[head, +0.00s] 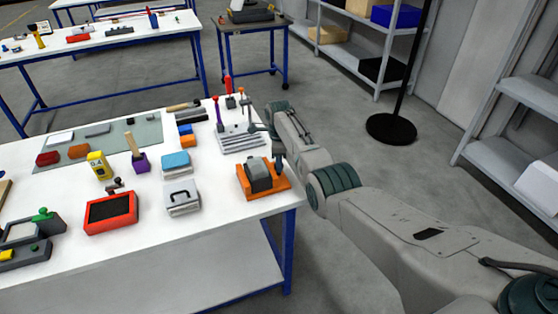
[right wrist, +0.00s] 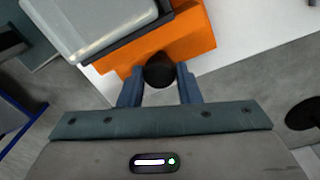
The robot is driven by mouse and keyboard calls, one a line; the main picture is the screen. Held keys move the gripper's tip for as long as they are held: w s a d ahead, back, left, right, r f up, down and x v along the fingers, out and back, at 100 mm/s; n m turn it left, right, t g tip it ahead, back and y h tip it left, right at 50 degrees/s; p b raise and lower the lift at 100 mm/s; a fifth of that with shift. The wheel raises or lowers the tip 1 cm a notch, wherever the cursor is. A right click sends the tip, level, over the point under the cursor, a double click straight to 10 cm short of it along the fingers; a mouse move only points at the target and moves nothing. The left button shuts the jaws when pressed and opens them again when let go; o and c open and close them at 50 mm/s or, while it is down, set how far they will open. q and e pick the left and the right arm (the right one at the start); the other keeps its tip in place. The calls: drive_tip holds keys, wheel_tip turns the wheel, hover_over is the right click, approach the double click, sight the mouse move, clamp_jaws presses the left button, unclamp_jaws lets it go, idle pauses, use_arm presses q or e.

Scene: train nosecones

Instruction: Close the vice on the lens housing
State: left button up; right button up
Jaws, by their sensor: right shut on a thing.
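The orange vice (head: 283,183) stands at the right front corner of the white table. The grey lens housing (head: 261,174) sits in it, between its jaws. In the right wrist view the orange vice body (right wrist: 193,38) fills the top middle, with the pale grey housing (right wrist: 90,25) at upper left and a dark jaw bar beside it. My right gripper (head: 278,152) reaches the vice from the right. In the right wrist view its two blue-grey fingers (right wrist: 158,84) are shut on a round black knob (right wrist: 159,70) at the vice's end. My left gripper is not in view.
A grey case with a black handle (head: 183,197), a blue-topped box (head: 176,162) and a red-framed tray (head: 110,213) stand left of the vice. A rack with upright coloured tools (head: 241,139) stands behind it. The table's right edge is close by.

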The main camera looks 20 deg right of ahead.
idle(0.4)
drive_tip(key=o, duration=1)
drive_tip(key=shift+c, duration=0.2)
drive_tip(key=shift+r, duration=0.1)
wheel_tip(320, 180, up, 11)
drive_tip(key=b, duration=0.2)
drive_tip(key=shift+w, duration=0.25)
drive_tip(key=shift+d, duration=0.1)
